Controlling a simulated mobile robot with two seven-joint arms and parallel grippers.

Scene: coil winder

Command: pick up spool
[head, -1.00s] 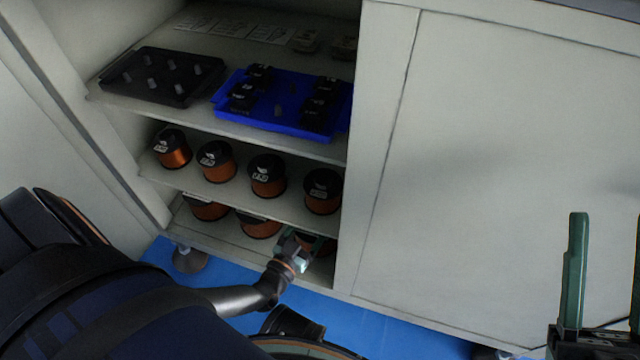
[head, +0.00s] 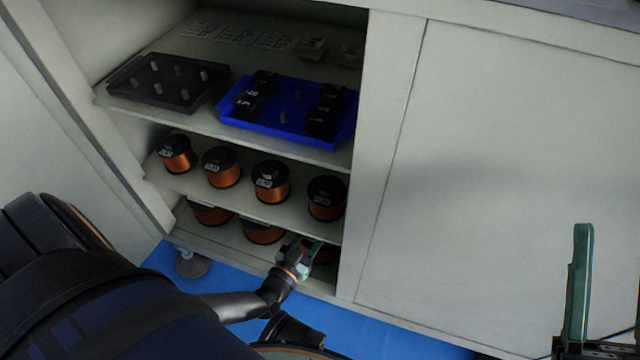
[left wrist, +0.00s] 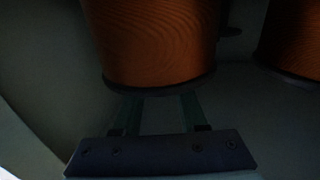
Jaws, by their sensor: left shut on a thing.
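Copper-wound spools with black flanges stand on two lower shelves of the open cabinet. The spool (head: 327,255) at the right of the bottom shelf is mostly hidden behind my left gripper (head: 314,247) in the head view. In the left wrist view this spool (left wrist: 150,40) fills the upper middle, with its dark flange at the fingers. My left gripper (left wrist: 157,103) is shut on it. Whether the spool is clear of the shelf cannot be told. My right gripper (head: 608,240) is at the lower right, fingers apart and empty, away from the cabinet.
Two spools (head: 210,212) (head: 263,231) stand left on the bottom shelf. A row of several spools (head: 271,183) stands on the shelf above, close overhead. The top shelf holds a black tray (head: 128,92) and a blue tray (head: 275,131). A closed cabinet panel (head: 490,170) bounds the right.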

